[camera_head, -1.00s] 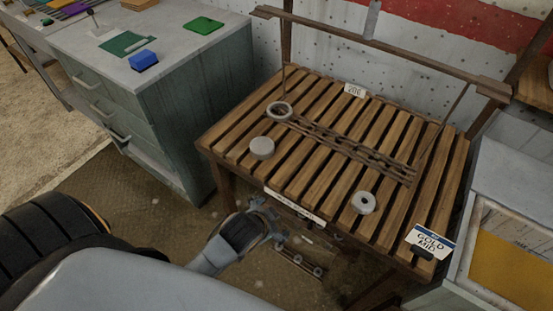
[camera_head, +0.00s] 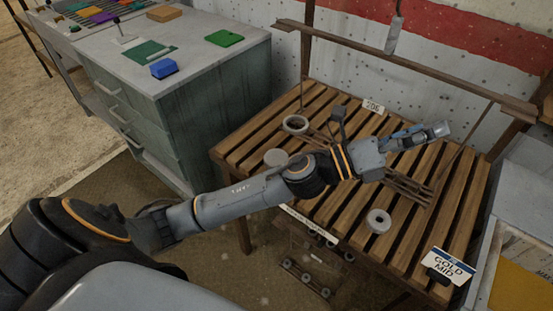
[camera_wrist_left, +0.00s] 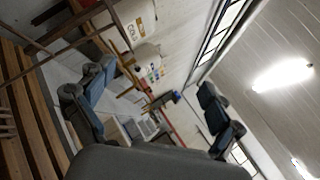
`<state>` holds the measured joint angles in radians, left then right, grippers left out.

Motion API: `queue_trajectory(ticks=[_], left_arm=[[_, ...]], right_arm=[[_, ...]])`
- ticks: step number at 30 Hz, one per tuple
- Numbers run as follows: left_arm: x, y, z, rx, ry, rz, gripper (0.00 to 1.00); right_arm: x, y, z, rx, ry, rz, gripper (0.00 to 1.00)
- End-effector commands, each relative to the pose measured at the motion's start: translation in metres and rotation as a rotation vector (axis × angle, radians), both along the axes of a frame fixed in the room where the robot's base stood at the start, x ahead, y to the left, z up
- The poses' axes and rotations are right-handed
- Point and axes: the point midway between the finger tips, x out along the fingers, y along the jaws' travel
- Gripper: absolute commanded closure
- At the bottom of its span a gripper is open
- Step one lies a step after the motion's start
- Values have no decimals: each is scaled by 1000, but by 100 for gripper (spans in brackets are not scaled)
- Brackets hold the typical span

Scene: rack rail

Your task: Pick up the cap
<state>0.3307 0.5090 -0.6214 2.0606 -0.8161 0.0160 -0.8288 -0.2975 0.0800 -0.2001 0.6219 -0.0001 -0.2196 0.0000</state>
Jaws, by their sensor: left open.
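A solid grey round piece, which looks like the cap (camera_head: 276,157), lies on the left side of the slatted wooden bench (camera_head: 235,147) in the head view. My left arm passes just in front of it. My left gripper (camera_head: 428,134) is held over the right back part of the bench, well to the right of this piece. In the left wrist view the fingers of my left gripper (camera_wrist_left: 153,108) are spread wide with nothing between them. The wrist camera looks sideways across the room, and the cap does not show there. My right gripper is not in view.
A grey ring (camera_head: 295,124) and a thick grey piece with a hole (camera_head: 378,221) lie on the bench. A dark rail rack (camera_head: 407,187) is partly hidden by my arm. A wooden crossbar (camera_head: 410,70) spans the back. A drawer cabinet (camera_head: 187,135) stands left.

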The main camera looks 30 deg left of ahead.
Motion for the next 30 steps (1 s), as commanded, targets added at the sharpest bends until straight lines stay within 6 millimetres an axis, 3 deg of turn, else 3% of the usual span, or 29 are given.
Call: queue_trajectory(ticks=[2, 5, 8, 10, 14, 16, 21, 24, 27, 30], left_arm=[[-11, -24, 1, 230, -225, -94, 8], [-26, -41, -18, 518, -489, -218, 8], [-32, -38, -52, 808, -723, -353, 8], [-29, -22, -78, 1014, -865, -456, 8], [-13, 40, -122, 1388, -1062, -679, 8], [-1, 88, -136, 1577, -1119, -818, 8], [16, 209, -137, 1919, -1114, -1154, 8], [17, 260, -126, 2023, -1061, -1299, 8], [15, 289, -118, 2070, -1017, -1388, 8], [13, 299, -120, 2083, -998, -1426, 8]], right_arm=[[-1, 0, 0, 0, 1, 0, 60], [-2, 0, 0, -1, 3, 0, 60], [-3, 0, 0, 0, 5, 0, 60], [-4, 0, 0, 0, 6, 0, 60], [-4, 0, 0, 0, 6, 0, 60], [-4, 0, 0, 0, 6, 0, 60], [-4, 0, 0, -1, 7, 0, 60], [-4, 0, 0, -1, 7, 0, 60], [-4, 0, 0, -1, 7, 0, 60], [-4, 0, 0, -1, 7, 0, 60]])
